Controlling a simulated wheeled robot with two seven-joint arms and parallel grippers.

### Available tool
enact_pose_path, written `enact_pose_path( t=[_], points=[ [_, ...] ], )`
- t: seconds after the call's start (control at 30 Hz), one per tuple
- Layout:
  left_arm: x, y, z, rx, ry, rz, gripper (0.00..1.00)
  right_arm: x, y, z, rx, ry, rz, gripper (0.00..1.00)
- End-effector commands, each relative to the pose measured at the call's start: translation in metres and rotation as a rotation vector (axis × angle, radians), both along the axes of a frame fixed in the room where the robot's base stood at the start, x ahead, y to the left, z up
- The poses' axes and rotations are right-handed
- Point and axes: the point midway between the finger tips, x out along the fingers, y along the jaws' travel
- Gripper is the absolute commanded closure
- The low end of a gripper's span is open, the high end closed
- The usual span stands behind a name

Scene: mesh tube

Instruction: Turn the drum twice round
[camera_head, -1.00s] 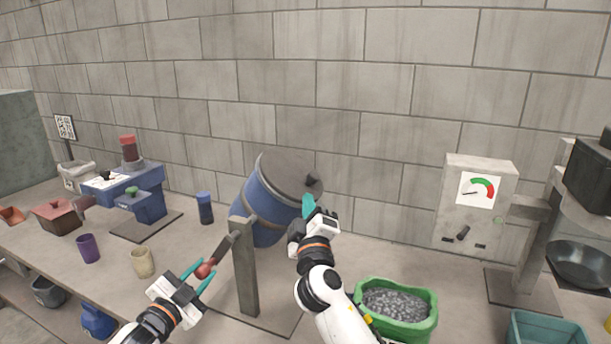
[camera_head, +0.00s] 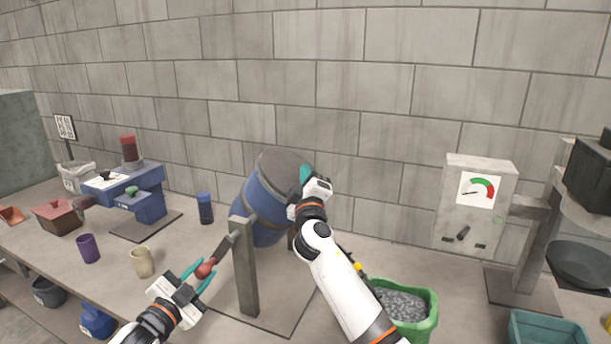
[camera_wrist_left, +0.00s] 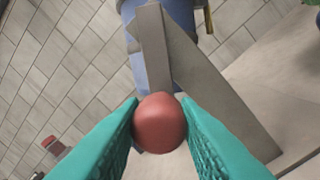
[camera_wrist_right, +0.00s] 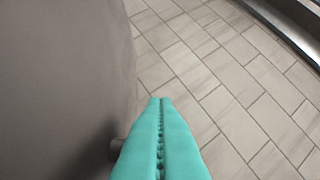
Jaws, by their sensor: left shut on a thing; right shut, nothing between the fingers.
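The blue drum (camera_head: 258,202) with a grey lid (camera_head: 283,165) hangs tilted on a grey stand (camera_head: 243,268), its lid end up and to the right. A crank with a red knob (camera_head: 204,271) sticks out toward me. My left gripper (camera_head: 196,278) is shut on the red knob, which shows between the teal fingers in the left wrist view (camera_wrist_left: 160,122). My right gripper (camera_head: 305,174) is shut and empty, close by the lid. The right wrist view shows the closed teal fingertips (camera_wrist_right: 161,100) beside a large grey surface; whether they touch it I cannot tell.
A green tub of gravel (camera_head: 408,303) stands right of the stand, partly behind my right arm. A grey gauge box (camera_head: 472,205) is further right. A purple cup (camera_head: 88,248), a beige cup (camera_head: 143,262) and a blue machine (camera_head: 140,195) stand at left.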

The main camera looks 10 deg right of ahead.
Motion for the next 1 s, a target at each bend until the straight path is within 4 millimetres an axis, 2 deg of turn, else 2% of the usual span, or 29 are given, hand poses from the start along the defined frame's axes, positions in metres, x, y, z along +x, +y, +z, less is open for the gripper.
enact_pose_path(
  t=[0.23,0.47,0.5,0.6,0.87,1.0],
  points=[
    [0.0,0.0,0.001,-0.002,-0.002,0.0,1.0,-0.006,-0.011,-0.013,0.002,0.002,-0.002,1.0],
    [0.0,0.0,0.0,-0.003,0.002,0.0,1.0,-0.005,-0.013,-0.014,0.001,0.004,-0.005,1.0],
    [0.0,0.0,-0.001,-0.002,0.002,-0.001,0.67,-0.005,-0.013,-0.014,0.001,0.004,-0.006,1.0],
    [0.0,0.0,-0.001,-0.002,0.002,-0.001,0.5,-0.005,-0.013,-0.014,0.001,0.004,-0.006,1.0],
    [0.0,0.0,0.0,-0.001,0.001,0.0,0.5,-0.005,-0.013,-0.013,0.0,0.002,-0.004,1.0],
    [-0.008,0.006,-0.001,0.0,0.001,0.001,0.5,-0.006,-0.012,-0.012,0.0,0.002,-0.004,1.0]
  ],
)
